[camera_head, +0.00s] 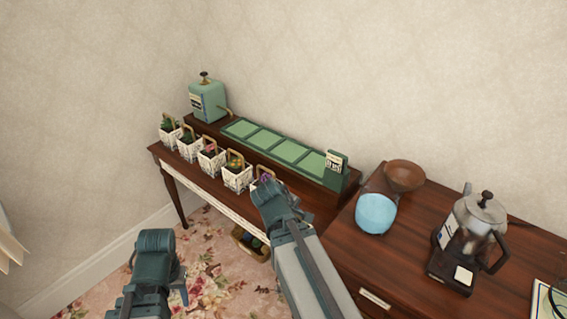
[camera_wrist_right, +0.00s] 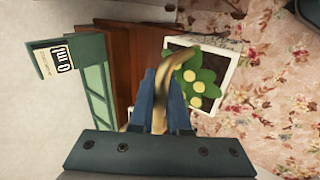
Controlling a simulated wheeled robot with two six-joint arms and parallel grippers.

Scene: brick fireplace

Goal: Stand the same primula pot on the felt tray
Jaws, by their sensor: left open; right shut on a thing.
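The green panelled tray, seemingly the felt tray (camera_head: 272,140), lies along the back of the console table. Its edge also shows at left in the right wrist view (camera_wrist_right: 97,95). My right gripper (camera_head: 268,190) is shut on the gold handle of a white pot with yellow flowers and green leaves, the primula pot (camera_wrist_right: 226,62). I cannot tell whether the pot still rests on the table. My left gripper (camera_head: 160,262) is open and empty, low in front of the table.
Several white handled pots (camera_head: 211,160) stand in a row along the table's front. A green tank (camera_head: 207,100) and a counter box (camera_head: 335,168) flank the tray. On the right cabinet are a blue round object (camera_head: 375,213), a brown bowl (camera_head: 405,175) and a coffee maker (camera_head: 468,240).

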